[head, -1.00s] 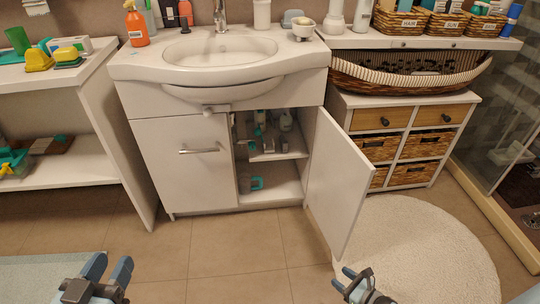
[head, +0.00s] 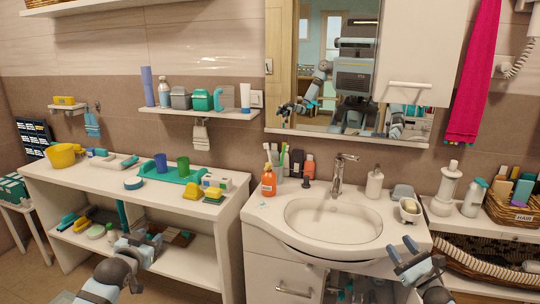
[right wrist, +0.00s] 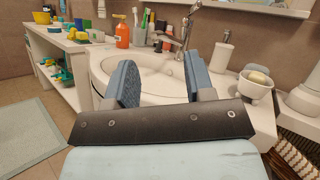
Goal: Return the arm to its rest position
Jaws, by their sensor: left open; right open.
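My left gripper (head: 140,240) is at the lower left of the head view, in front of the white shelf unit, open and empty. My right gripper (head: 405,254) is at the lower right of the head view, in front of the basin's right side, open and empty. In the right wrist view its two blue-grey fingers (right wrist: 160,85) stand apart with nothing between them, and the washbasin (right wrist: 150,72) shows beyond them. The white washbasin (head: 340,220) sits on a cabinet (head: 270,272) whose opening is partly visible at the bottom of the head view.
The shelf unit (head: 100,190) at left carries cups, sponges and a yellow pot (head: 62,156). A wicker basket (head: 510,212) is at right. A mirror (head: 335,90) reflects me.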

